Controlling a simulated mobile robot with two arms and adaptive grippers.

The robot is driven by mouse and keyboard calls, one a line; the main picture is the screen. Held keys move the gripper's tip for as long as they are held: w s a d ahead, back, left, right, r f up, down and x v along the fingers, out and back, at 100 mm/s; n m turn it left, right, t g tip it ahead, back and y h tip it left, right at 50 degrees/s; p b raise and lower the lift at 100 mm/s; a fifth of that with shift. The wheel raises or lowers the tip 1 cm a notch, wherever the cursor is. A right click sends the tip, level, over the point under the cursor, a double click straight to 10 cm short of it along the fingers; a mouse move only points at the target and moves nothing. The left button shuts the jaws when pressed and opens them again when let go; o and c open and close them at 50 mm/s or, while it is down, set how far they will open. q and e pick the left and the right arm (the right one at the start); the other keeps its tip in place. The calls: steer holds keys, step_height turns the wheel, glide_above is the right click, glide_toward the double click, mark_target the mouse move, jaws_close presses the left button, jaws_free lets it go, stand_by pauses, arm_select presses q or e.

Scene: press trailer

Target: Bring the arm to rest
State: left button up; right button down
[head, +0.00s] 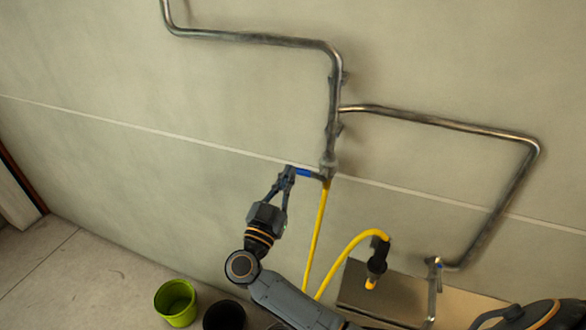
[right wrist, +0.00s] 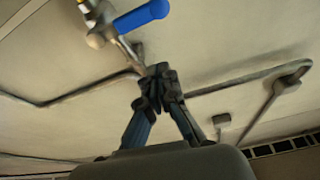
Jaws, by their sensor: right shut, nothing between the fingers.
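My right gripper (head: 288,173) is in the middle of the head view, raised in front of the wall. Its fingers are shut with nothing between them. The fingertips are close to the blue lever (head: 303,172) of a valve at the lower end of a metal pipe; touching or apart is hard to tell. In the right wrist view the shut fingertips (right wrist: 160,76) show below the blue lever (right wrist: 141,17) with no grip on it. My right arm is bent and extended, not folded. My left gripper is not in view.
Metal pipes (head: 440,118) run along the wall. A yellow hose (head: 318,225) hangs from the valve and leads to a dark nozzle (head: 377,258) above a box-like surface (head: 365,290). A green bucket (head: 175,302) and a black bucket (head: 224,315) stand below the arm. The floor at left is clear.

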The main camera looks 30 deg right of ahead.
steer(key=a+f+n+t+y+b, duration=0.1)
steer(key=a+f+n+t+y, duration=0.2)
steer(key=a+f+n+y, duration=0.5)
steer(key=a+f+n+t+y+b, duration=0.1)
steer(key=f+n+t+y+b, duration=0.2)
steer(key=f, duration=0.9)
steer(key=s+a+f+n+g+y, duration=0.1)
steer(key=s+f+n+g+y, duration=0.2)
steer(key=f, duration=0.9)
steer(key=s+a+f+n+g+y, duration=0.15)
steer(key=s+f+y, duration=0.35)
steer(key=f, duration=0.7)
steer(key=s+d+f+g, duration=0.1)
steer(key=s+f+g, duration=0.4)
steer(key=s+f, duration=0.4)
steer(key=s+d+f+g, duration=0.3)
steer(key=s+f, duration=0.2)
steer(key=s, duration=0.5)
steer(key=s+d+f+m+g+h, duration=0.1)
steer(key=s+d+f+g, duration=0.2)
steer(key=s+f, duration=0.3)
steer(key=s+d+f+g+h+b, duration=0.1)
steer(key=s+d+f+g, duration=0.2)
steer(key=s, duration=1.2)
step_height(320, 180, down, 3)
steer(key=shift+s+r+m+g, duration=0.2)
steer(key=shift+m+g, duration=0.15)
